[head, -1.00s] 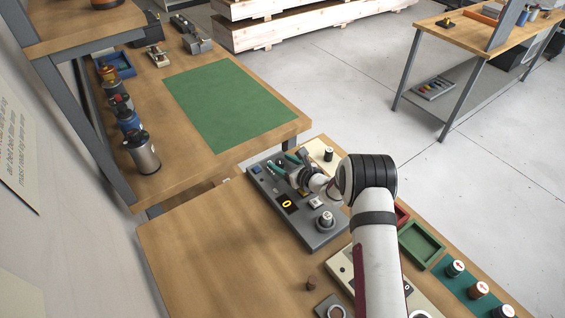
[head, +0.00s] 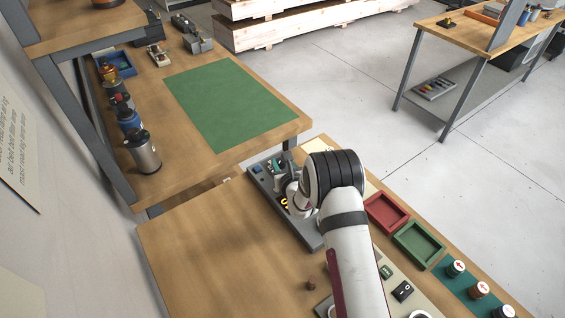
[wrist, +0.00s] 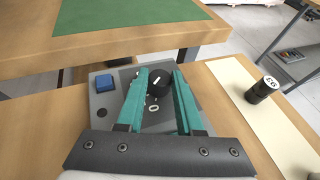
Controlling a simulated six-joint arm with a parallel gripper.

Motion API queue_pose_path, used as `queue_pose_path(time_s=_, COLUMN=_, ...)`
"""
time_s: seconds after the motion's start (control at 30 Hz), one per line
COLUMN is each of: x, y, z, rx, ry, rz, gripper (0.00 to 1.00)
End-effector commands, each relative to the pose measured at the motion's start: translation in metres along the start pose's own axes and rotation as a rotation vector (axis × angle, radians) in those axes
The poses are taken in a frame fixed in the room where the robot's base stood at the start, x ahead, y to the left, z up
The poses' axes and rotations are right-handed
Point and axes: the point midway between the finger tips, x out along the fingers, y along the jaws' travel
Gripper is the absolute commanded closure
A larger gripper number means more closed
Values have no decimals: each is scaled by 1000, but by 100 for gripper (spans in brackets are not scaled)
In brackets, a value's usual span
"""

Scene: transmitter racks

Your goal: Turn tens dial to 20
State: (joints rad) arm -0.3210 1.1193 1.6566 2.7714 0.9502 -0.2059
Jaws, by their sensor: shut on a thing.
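The dial's setting cannot be read clearly. A yellow digit display (head: 284,203) shows partly beside my arm; its reading is mostly hidden.
A blue button (wrist: 105,82) is on the panel left of the fingers. A black knob with a white-labelled top (wrist: 262,90) stands on a cream strip to the right. Red (head: 387,212) and green (head: 419,243) trays lie right of my arm. The bench's left part is clear.

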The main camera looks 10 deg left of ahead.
Motion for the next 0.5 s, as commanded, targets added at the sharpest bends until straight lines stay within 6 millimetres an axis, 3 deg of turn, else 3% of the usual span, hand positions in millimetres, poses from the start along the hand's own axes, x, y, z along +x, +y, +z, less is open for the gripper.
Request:
queue_pose_path(time_s=0.4, x=0, y=1, z=2, rx=17, ry=-3, rz=-42, gripper=100)
queue_pose_path(time_s=0.43, x=0, y=1, z=2, rx=17, ry=-3, rz=-42, gripper=59)
queue_pose_path(time_s=0.5, x=0, y=1, z=1, rx=17, ry=-3, rz=-42, gripper=47)
